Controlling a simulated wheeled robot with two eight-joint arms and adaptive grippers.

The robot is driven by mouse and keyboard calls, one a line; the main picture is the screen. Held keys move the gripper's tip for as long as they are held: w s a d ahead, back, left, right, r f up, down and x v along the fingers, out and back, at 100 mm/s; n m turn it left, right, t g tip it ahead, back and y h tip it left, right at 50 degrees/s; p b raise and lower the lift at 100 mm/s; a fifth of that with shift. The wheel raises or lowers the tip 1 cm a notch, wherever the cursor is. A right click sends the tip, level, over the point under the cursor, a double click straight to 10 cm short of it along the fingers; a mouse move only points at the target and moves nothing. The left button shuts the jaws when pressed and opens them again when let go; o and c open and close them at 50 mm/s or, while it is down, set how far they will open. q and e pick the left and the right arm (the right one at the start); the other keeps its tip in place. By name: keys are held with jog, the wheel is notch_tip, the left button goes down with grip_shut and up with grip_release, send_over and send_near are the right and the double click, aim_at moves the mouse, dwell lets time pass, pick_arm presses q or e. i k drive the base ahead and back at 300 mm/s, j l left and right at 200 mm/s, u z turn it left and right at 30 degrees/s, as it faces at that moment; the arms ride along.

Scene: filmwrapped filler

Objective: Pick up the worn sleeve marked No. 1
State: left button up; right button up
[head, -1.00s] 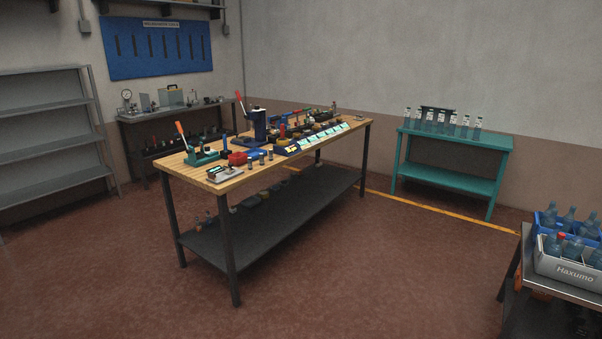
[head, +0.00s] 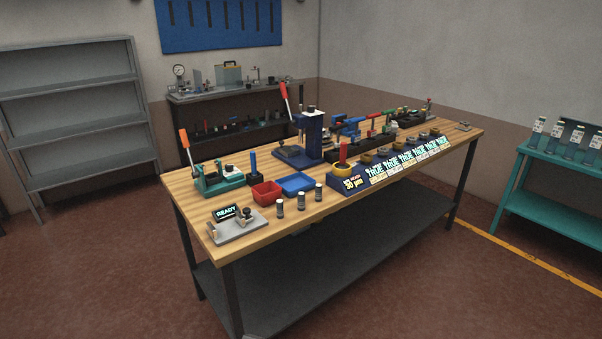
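Three small grey cylinders with pale bands stand upright in a row near the front edge of the wooden workbench (head: 186,198). They look like the sleeves: a left one (head: 280,208), a middle one (head: 301,201) and a right one (head: 318,193). Their markings are too small to read, so I cannot tell which is No. 1. A grey fixture (head: 238,230) with a small screen reading READY is left of them. Neither of my grippers is in view.
Behind the cylinders are a red bin (head: 266,194) and a blue tray (head: 296,182). A teal lever press (head: 216,179) and a dark blue press (head: 308,138) stand further back. Lit displays (head: 408,158) line the right front edge. Floor (head: 110,270) left of the bench is clear.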

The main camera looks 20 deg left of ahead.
aim_at(280, 202)
jog(key=i+l+u, duration=0.2)
jog(key=i+u, duration=0.2)
jog(key=i, duration=0.2)
jog(key=i+l+u, duration=0.85)
jog(key=i+l, duration=0.15)
jog(key=i, duration=0.1)
